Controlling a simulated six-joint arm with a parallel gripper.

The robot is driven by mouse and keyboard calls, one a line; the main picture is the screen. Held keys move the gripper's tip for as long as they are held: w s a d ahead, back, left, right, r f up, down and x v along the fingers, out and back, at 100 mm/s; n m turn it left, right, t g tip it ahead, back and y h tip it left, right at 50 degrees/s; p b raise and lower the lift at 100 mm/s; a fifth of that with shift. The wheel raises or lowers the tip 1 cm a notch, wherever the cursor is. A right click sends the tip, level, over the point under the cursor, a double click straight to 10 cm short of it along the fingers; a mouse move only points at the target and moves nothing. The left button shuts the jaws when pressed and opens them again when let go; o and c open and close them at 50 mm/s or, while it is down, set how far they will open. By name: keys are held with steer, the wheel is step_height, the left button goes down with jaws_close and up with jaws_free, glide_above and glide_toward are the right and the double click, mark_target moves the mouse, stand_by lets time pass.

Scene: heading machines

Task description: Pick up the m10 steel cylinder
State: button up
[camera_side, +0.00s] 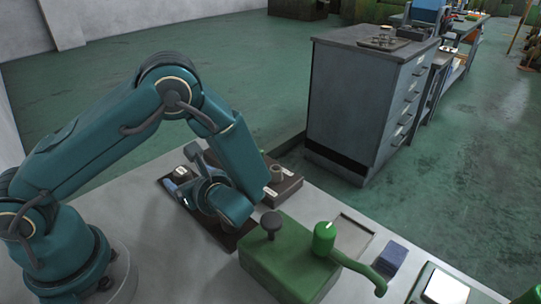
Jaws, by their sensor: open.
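My arm bends down over the pale bench, and my gripper (194,163) is low over a dark flat tray (220,238). Its jaws are open, though the fingers are partly hidden by my wrist. A small, shiny, light metal piece (180,172) lies at the tray's far left, close to the gripper; it looks like a steel cylinder, but its size cannot be read. I cannot tell whether a finger touches it. Behind my forearm, a dark brown block (287,187) with pale labels carries a short grey cylindrical piece (275,172). My forearm hides part of this block.
A green machine block (290,262) with a dark knob and a green lever (352,266) stands close to the right of my wrist. A dark blue block (391,257) and a light-topped box (443,290) sit further right. A grey drawer cabinet (365,100) stands beyond the bench.

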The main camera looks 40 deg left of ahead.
steer(key=shift+x, duration=0.95)
steer(key=shift+c, duration=0.2)
jaws_close()
steer(key=shift+r, duration=0.2)
